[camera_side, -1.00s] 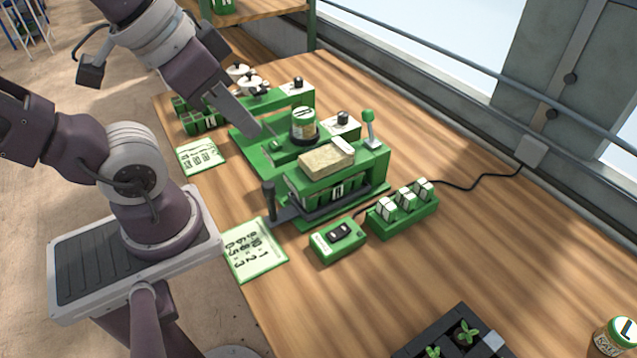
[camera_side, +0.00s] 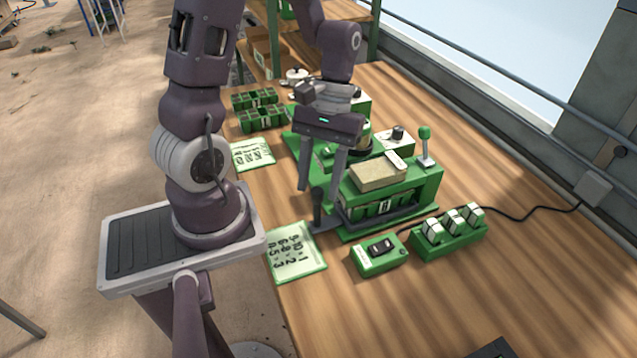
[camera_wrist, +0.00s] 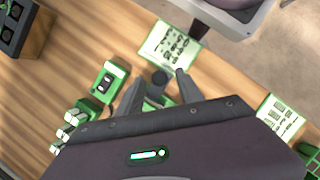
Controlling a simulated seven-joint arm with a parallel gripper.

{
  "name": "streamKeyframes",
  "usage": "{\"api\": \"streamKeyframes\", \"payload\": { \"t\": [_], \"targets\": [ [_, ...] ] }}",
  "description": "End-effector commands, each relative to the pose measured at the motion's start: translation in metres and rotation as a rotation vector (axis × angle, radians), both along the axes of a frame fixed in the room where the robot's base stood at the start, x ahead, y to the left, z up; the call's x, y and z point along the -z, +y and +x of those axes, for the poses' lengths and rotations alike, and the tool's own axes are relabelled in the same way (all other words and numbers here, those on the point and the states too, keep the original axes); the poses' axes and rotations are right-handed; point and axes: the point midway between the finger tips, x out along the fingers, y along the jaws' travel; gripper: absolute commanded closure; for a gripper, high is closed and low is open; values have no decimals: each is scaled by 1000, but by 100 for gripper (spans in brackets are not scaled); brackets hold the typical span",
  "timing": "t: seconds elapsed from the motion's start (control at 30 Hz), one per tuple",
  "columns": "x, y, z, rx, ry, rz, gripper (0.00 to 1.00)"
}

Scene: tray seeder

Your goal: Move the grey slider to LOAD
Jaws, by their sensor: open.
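The green seeder machine (camera_side: 410,190) stands on the wooden bench, with a tan block on top. A dark grey upright handle (camera_side: 317,207) rises from a flat dark bar at its near left side; I take this as the grey slider. My gripper (camera_side: 320,180) points down above the handle, open and empty. In the wrist view the round top of the handle (camera_wrist: 160,77) shows between the two fingertips (camera_wrist: 158,84), with space on both sides. I cannot tell whether the fingertips reach down to its height. No LOAD marking is readable.
A number card (camera_side: 296,250) lies in front of the handle, and another card (camera_side: 252,154) lies further back. A green-knobbed lever (camera_side: 425,145) rises behind. Green cell trays (camera_side: 258,112) are at back left.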

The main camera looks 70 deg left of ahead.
Motion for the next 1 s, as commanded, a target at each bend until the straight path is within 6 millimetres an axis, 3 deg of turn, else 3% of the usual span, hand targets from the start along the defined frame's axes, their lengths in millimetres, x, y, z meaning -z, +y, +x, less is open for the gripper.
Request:
{"api": "streamKeyframes", "payload": {
  "t": [0.33, 0.57, 1.0],
  "targets": [
    [9, -3, -3, 1, -1, 0, 57],
    [9, -3, -3, 2, -2, 1, 100],
    [9, -3, -3, 2, -2, 1, 100]
  ]
}}
